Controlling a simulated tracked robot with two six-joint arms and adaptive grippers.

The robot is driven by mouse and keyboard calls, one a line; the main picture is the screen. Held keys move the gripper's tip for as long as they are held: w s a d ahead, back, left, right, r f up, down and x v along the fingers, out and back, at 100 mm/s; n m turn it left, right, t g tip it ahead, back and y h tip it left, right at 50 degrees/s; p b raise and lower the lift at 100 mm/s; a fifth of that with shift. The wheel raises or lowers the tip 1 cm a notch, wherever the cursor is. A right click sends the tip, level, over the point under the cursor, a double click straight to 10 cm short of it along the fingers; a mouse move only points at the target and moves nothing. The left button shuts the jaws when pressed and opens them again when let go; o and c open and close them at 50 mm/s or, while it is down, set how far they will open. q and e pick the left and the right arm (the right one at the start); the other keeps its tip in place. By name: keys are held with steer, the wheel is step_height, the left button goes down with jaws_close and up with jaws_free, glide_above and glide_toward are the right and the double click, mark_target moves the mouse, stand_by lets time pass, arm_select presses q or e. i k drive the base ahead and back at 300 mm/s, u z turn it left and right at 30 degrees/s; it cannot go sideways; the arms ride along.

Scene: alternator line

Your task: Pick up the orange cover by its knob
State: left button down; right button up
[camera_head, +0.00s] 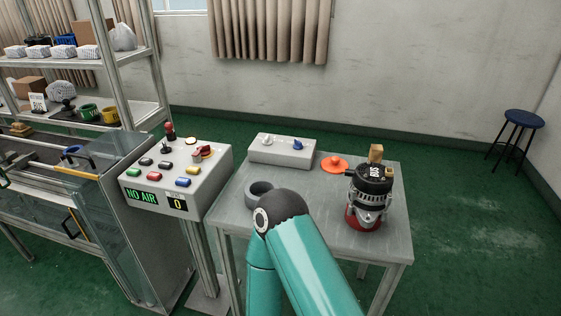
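The orange cover (342,167) is a flat round disc with a small knob in its middle. It lies on the grey table (320,227), behind and left of the alternator (371,196), with a small gap between them. Nothing holds it. Neither of my grippers shows in the head view. Only a bent teal arm of mine with a dark joint is in view, in front of the table and short of the cover in the picture.
The alternator stands on a red base, with a tan block at its top. A grey box with knobs (272,151) stands at the table's back. A dark grey ring (258,188) is partly hidden by my arm. A button console (152,187) reading "NO AIR" stands left.

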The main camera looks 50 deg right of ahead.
mark_target(334, 164)
steer(key=u, duration=0.55)
steer(key=k, duration=2.15)
steer(key=z, duration=0.95)
steer(key=i, duration=1.2)
steer(key=u, duration=0.1)
